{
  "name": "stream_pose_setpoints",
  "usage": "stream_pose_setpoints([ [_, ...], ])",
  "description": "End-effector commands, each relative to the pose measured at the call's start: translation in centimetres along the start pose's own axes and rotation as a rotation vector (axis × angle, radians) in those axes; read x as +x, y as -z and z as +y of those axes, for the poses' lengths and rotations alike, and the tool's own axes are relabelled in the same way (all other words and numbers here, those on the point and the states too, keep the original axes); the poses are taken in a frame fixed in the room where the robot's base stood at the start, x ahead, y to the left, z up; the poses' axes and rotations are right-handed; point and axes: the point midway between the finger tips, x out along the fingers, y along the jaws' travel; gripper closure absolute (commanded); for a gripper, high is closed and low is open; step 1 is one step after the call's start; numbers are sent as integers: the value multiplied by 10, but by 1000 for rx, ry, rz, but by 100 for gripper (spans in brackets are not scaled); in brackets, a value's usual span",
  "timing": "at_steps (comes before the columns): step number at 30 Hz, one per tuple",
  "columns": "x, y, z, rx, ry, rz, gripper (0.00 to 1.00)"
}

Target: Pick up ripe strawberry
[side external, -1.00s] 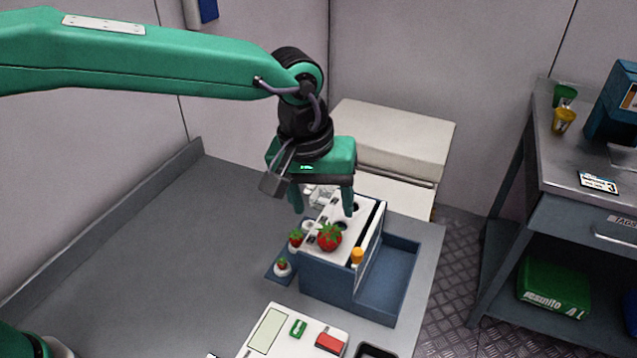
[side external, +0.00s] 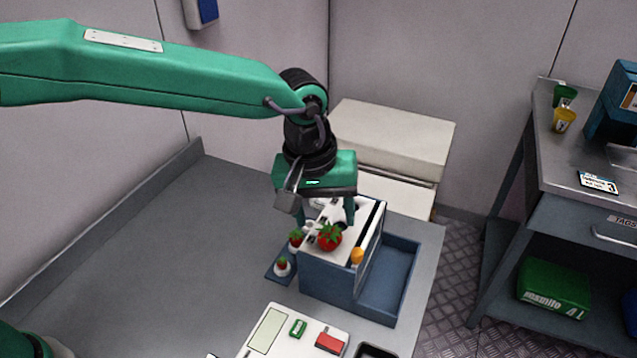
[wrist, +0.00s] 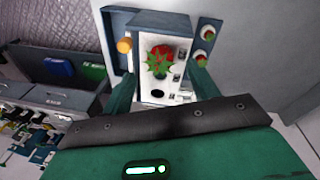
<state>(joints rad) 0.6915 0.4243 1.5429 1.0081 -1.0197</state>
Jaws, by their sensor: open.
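A large red strawberry (side external: 329,240) with green leaves sits on the white top of a blue berry rack (side external: 326,281). It also shows in the wrist view (wrist: 162,54), near the far end of the rack top and ahead of the fingers. Two smaller strawberries, one (side external: 296,240) and another (side external: 282,264), sit in white holders on the rack's low left ledge. My gripper (side external: 326,215) is open and empty, pointing down over the back part of the rack. Its fingers are apart from the large strawberry, which is nearer the side camera. The left finger is partly hidden in the side view.
A blue open bin (side external: 390,280) adjoins the rack on the right, with an orange knob (side external: 357,256) between. A white panel (side external: 292,332) with green and red parts lies in front. The grey table (side external: 190,255) is clear to the left.

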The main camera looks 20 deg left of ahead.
Motion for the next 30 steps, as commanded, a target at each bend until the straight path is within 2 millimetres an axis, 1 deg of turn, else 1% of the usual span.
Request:
stream_pose_setpoints([
  [5,14,0,-1,0,4,-2,40],
  [12,41,1,-1,0,3,-2,40],
  [15,48,1,-1,0,2,-1,40],
  [19,51,1,-1,0,2,-1,40],
  [30,51,1,-1,1,1,0,40],
])
